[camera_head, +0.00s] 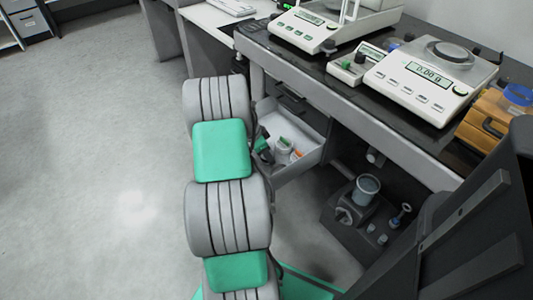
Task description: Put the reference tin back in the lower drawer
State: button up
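The lower drawer (312,153) is pulled out under the dark-topped table, and its inside shows from above. A small round whitish tin (284,147) is in the drawer area, with a small orange thing (297,154) beside it; I cannot tell for sure whether this is the reference tin. My gripper (266,150) is a small dark shape with green at the drawer's left side, close to the tin. My arm partly hides it, and I cannot see whether its fingers touch or hold anything.
An orange case (495,122) is at the right. A dark stand with a grey cup (367,188) sits below the table. The floor at left is clear.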

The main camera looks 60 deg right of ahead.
jog(key=shift+o, duration=0.5)
jog(key=shift+r, duration=0.2)
jog(key=p+v, duration=0.4)
jog(key=v, duration=0.8)
jog(key=w+a+r+n, duration=0.1)
jog(key=w+a, duration=0.1)
jog(key=w+a+r+n+t, duration=0.1)
jog(key=w+a+n, duration=0.1)
jog(key=a, duration=0.1)
jog(key=w+a+r+n, duration=0.1)
jog(key=w+a, duration=0.1)
jog(key=shift+w+a+r+n+t, duration=0.15)
jog(key=shift+w+r+n+t, duration=0.15)
jog(key=shift+r, duration=0.1)
jog(key=w+a+r+n+t+y, duration=0.1)
jog(key=w+a+r+n+t, duration=0.15)
jog(key=a+n, duration=0.75)
jog(key=w+a+r+n+t+y, duration=0.1)
jog(key=w+a+r+n, duration=0.2)
jog(key=a, duration=1.4)
jog(key=s+a+n+y, duration=0.1)
jog(key=s+a+n, duration=0.5)
jog(key=a, duration=0.5)
jog(key=shift+s+n+y, duration=0.25)
jog(key=shift+n+y, duration=0.05)
jog(key=shift+n, duration=0.9)
